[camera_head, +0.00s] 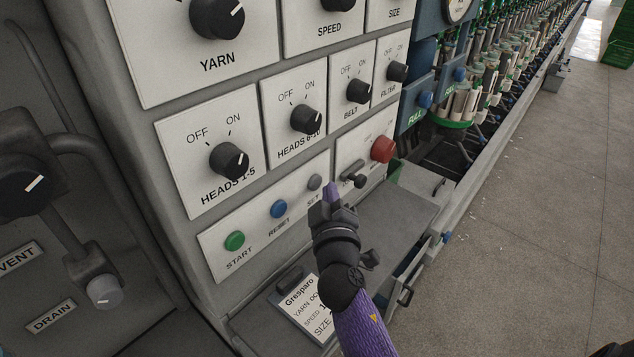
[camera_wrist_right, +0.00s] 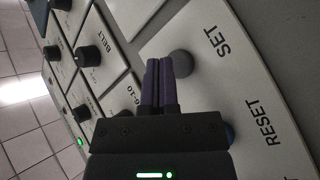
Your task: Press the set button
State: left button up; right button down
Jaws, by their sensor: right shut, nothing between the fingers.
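The set button is a small grey round button (camera_head: 314,183) at the right end of a white plate, with the label SET below it. In the right wrist view the grey set button (camera_wrist_right: 182,63) shows just beside the fingertips, next to its SET label. My right gripper (camera_head: 331,188) has purple fingers held together and empty. In the head view its tips are a little right of and below the button. In the right wrist view the shut fingers (camera_wrist_right: 158,66) point at the panel and overlap the button's edge. I cannot tell whether they touch it. My left gripper is not in view.
On the same plate are the blue reset button (camera_head: 278,209) and green start button (camera_head: 235,240). A red button (camera_head: 382,149) and a small dark lever (camera_head: 354,180) sit to the right. Black knobs are above. A grey ledge (camera_head: 405,215) juts out below; open floor lies right.

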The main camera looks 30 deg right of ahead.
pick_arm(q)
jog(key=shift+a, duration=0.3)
pick_arm(e)
jog(key=shift+w+a, duration=0.15)
jog(key=shift+w, duration=0.25)
pick_arm(q)
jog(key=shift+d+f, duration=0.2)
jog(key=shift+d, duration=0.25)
jog(key=shift+b, duration=0.3)
pick_arm(e)
jog(key=shift+w, duration=0.15)
